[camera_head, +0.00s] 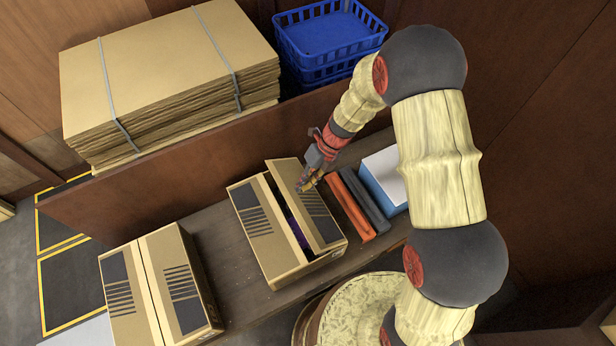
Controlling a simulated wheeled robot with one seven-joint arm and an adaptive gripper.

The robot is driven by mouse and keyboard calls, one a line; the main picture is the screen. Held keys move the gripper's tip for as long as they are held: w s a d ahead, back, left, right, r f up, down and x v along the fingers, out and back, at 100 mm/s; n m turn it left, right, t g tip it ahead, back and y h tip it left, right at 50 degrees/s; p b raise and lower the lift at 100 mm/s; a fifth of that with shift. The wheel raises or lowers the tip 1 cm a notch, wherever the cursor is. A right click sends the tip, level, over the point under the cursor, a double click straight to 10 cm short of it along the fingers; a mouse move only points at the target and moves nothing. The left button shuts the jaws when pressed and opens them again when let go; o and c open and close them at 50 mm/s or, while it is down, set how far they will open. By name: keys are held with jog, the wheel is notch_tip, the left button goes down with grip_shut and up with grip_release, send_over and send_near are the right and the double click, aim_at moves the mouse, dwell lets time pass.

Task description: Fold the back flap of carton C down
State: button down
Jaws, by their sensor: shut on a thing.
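A brown carton (272,257) stands on the bench in the middle of the view, likely carton C, though I see no letter on it. Its left flap (251,222) lies down flat. Its right flap (288,177) is tilted up, leaving a narrow dark gap into the carton. Something purplish shows faintly inside. My gripper (304,186) is at the right side of this raised flap, shut on it; the fingertips are small and partly merge with the flap.
A closed carton (152,282) stands to the left. An orange bar (350,203), a dark bar (366,203) and a blue-and-white box (386,178) lie to the right. A wooden board (150,198) runs behind; strapped cardboard (165,75) and blue crates (328,40) are beyond it.

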aim_at(289, 204)
jog(key=b+x, duration=0.1)
jog(key=x, duration=0.6)
jog(key=shift+a, duration=0.1)
jog(key=a+h+p, duration=0.1)
jog(key=p, duration=0.2)
jog(key=shift+s+f, duration=0.3)
jog(key=shift+s, duration=0.05)
jog(key=shift+s+a+f+t+h+p, duration=0.2)
jog(key=shift+a+f+t+h+p, duration=0.25)
jog(key=shift+p, duration=0.7)
jog(key=f, duration=0.1)
jog(key=f+p, duration=0.1)
jog(key=shift+s+a+f+h, duration=0.1)
jog(key=shift+a+f+h, duration=0.15)
jog(key=shift+f+h, duration=0.15)
jog(key=shift+x, duration=1.1)
